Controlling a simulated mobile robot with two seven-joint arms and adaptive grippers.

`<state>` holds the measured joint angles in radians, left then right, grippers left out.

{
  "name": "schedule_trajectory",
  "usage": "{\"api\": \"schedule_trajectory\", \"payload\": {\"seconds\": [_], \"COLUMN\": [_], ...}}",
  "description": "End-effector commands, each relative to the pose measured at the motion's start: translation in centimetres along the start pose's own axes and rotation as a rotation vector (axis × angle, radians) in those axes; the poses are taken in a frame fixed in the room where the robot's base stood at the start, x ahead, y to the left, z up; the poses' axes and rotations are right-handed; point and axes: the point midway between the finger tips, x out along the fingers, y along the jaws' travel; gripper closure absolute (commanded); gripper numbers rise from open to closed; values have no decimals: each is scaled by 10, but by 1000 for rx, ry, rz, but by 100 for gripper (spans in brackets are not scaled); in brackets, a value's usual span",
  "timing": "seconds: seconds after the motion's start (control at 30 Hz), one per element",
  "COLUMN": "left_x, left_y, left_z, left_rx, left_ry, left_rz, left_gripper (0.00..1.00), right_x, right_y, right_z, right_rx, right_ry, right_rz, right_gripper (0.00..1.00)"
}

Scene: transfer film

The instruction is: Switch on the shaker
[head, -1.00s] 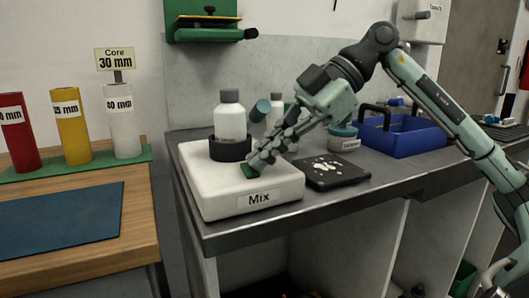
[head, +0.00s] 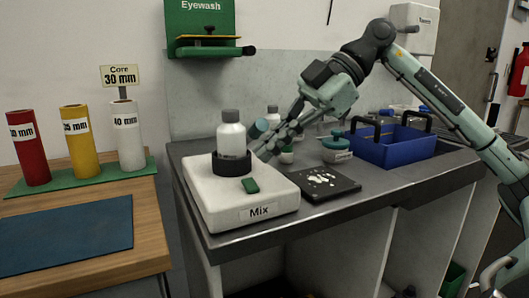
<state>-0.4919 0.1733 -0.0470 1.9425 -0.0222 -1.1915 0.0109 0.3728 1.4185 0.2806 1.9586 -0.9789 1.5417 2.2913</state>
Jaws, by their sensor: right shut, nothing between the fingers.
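The shaker (head: 212,200) is a white box with a "Mix" label on its front, standing on the grey bench at the centre. A green rocker switch (head: 250,185) sits on its top near the front edge. A white bottle with a grey cap (head: 231,137) stands upright in the shaker's dark round holder (head: 231,164). My right gripper (head: 263,153) is shut and empty, its fingertips above the back right of the shaker, apart from the switch. I cannot tell which way the switch is tipped. My left gripper is out of view.
A black pad with white pieces (head: 345,184) lies right of the shaker. Behind are a lidded tub (head: 336,154), small bottles and a blue tote (head: 380,151). At left, a wooden table (head: 148,220) holds red, yellow and white rolls and a blue mat (head: 70,234).

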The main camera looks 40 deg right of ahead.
Motion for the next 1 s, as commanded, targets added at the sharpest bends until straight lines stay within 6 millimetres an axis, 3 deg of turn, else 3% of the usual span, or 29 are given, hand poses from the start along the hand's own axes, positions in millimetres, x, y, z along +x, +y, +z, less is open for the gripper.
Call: {"api": "schedule_trajectory", "payload": {"seconds": [0.3, 0.5, 1.0], "left_x": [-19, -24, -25], "left_y": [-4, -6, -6], "left_z": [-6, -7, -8], "left_rx": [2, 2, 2], "left_ry": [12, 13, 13], "left_rz": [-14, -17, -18], "left_gripper": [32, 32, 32], "right_x": [-56, -82, -89], "right_y": [0, 0, -1], "right_z": [2, 1, 0], "right_rx": [0, 0, -1], "right_ry": [-1, 0, 1], "right_rz": [5, 4, 2], "right_gripper": [100, 100, 100]}}
